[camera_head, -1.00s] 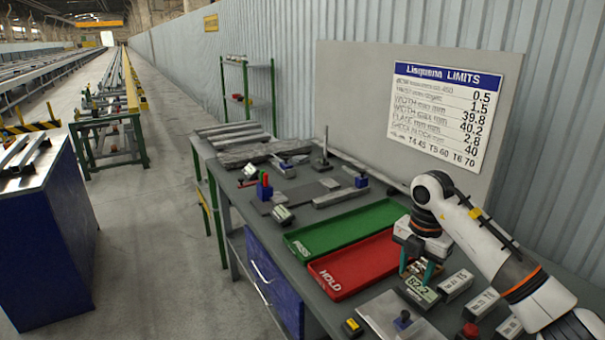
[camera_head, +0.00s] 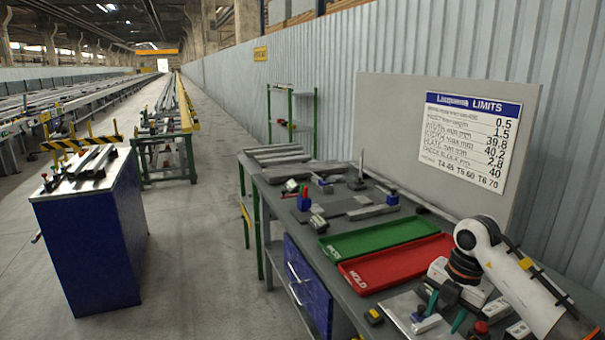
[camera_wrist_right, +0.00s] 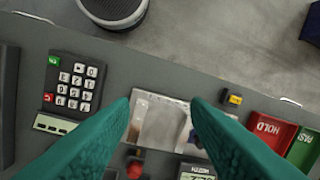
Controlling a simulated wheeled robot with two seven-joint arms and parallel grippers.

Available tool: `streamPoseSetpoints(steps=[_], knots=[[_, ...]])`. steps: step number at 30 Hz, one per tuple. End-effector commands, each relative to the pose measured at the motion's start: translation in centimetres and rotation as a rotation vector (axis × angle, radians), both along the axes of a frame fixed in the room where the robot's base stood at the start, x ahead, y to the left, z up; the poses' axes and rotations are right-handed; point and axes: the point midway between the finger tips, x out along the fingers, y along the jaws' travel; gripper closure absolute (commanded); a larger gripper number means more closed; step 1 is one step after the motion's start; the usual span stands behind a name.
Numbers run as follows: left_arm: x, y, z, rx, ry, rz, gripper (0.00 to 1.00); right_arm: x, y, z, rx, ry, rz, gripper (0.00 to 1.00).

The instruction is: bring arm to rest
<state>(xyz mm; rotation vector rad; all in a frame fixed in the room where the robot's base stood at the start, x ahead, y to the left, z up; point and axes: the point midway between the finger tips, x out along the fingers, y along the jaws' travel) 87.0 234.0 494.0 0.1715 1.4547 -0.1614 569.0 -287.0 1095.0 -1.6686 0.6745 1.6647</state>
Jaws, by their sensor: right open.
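My right arm comes in from the lower right in the head view. Its gripper (camera_head: 446,312) has teal fingers, points down and is open, above a pale metal plate (camera_head: 397,306) near the front of the bench. In the wrist view the open fingers (camera_wrist_right: 161,103) have nothing between them but the plate (camera_wrist_right: 155,125) below. A small dark blue-knobbed piece on the plate is partly hidden by the right-hand finger. My left gripper is not in view.
The red HOLD tray (camera_head: 398,264) and green PASS tray (camera_head: 375,238) look empty. A yellow-and-black item (camera_head: 373,316) lies at the bench's front edge. A keypad (camera_wrist_right: 75,85) and red button (camera_wrist_right: 134,168) are close by. A blue cabinet (camera_head: 90,240) stands left across clear floor.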

Motion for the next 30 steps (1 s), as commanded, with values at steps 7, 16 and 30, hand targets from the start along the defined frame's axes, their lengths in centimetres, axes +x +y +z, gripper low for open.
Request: streamPoseSetpoints(steps=[7, 16, 30], knots=[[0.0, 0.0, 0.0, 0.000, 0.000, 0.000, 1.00, 0.1, 5.4, -1.7, 0.188, -0.082, 0.130, 0.57], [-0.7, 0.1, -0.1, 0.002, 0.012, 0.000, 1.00, -1.5, 16.8, -1.6, 0.665, -0.298, 0.306, 0.57], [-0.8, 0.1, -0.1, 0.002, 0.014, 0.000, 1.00, -4.2, 19.5, 9.0, 1.655, -0.941, -0.462, 0.57]])
